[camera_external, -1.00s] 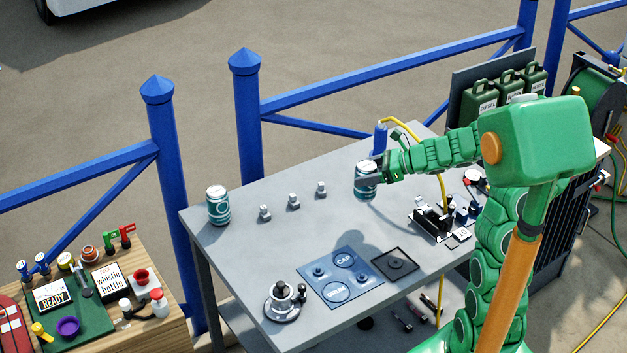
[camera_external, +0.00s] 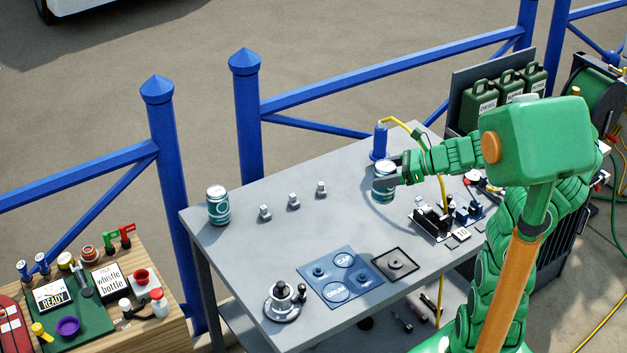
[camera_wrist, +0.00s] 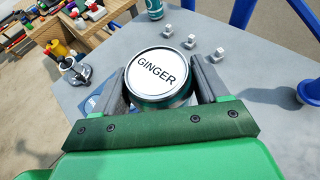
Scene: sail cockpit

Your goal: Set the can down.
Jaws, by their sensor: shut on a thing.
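My gripper (camera_external: 386,180) is shut on a teal and white can (camera_external: 383,190) near the back right of the grey table. In the wrist view the can's white lid (camera_wrist: 157,70) reads GINGER, and one grey finger lies on each side of it. The can looks upright and low over the tabletop, close to the blue post with the yellow hose. I cannot tell whether its base touches the table. A second teal can (camera_external: 218,205) stands at the table's left end, well away from my gripper.
Several small metal fittings (camera_external: 294,202) stand between the two cans. A blue marked mat (camera_external: 340,290), a dark square pad (camera_external: 395,264) and a round winch-like part (camera_external: 285,301) lie at the front. Black parts (camera_external: 432,222) stand right of the held can.

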